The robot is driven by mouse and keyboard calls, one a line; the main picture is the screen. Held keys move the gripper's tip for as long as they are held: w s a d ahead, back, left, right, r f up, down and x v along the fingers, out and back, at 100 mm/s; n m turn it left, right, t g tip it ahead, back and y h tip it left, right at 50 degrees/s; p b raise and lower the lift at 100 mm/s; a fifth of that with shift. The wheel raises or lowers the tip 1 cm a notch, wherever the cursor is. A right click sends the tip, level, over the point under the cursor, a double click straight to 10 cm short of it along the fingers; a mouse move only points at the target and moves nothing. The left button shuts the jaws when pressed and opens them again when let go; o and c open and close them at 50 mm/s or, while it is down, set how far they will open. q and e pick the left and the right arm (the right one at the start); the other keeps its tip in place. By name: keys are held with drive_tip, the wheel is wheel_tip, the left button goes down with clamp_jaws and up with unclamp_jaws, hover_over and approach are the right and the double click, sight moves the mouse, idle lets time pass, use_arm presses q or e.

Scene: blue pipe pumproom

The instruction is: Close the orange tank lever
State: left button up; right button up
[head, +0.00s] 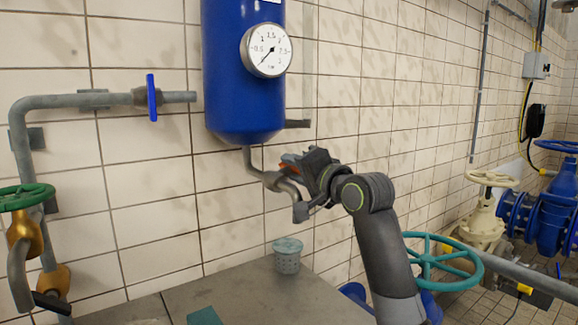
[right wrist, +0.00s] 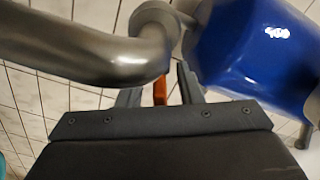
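The orange tank lever (head: 290,161) sits on the grey drain pipe below the blue tank (head: 243,75), partly hidden by my right gripper (head: 288,172). In the right wrist view, a short orange piece of the lever (right wrist: 160,90) shows between my two dark fingers. The fingers stand apart, with a gap visible on each side of the lever. A thick grey pipe (right wrist: 85,45) crosses close in front at the left, and the blue tank (right wrist: 258,55) is at the right. My left gripper is in neither view.
A grey bench top (head: 235,295) carries a small perforated pot (head: 287,256) below the tank. A teal handwheel (head: 440,262) is right of my right arm. A grey wall pipe with a blue lever (head: 152,97) and a green handwheel (head: 25,197) are at left.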

drive_tip(key=shift+x, duration=1)
drive_tip(key=shift+w+a, duration=0.1)
drive_tip(key=shift+w, duration=0.05)
clamp_jaws()
drive_tip(key=h+p, duration=0.1)
drive_tip(key=p, duration=0.2)
drive_tip(key=shift+r, duration=0.25)
drive_tip(key=h+p, duration=0.1)
drive_tip(key=p, duration=0.2)
drive_tip(key=shift+r+m+g, duration=0.1)
drive_tip(key=shift+m+g, duration=0.2)
drive_tip(key=shift+m, duration=0.1)
drive_tip(key=h+p, duration=0.1)
drive_tip(key=p, duration=0.2)
drive_tip(key=m+g+h+p, duration=0.1)
drive_tip(key=p, duration=0.3)
drive_tip(key=g+h+p, duration=0.1)
drive_tip(key=h+p, duration=0.1)
drive_tip(key=p, duration=0.1)
drive_tip(key=shift+f+p, duration=0.3)
drive_tip(key=shift+p, duration=0.05)
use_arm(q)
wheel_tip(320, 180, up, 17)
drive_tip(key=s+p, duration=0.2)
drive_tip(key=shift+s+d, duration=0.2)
use_arm(e)
drive_tip(key=shift+f+m+g+h, duration=0.35)
drive_tip(key=shift+m+g+h, duration=0.05)
drive_tip(key=shift+h, duration=0.1)
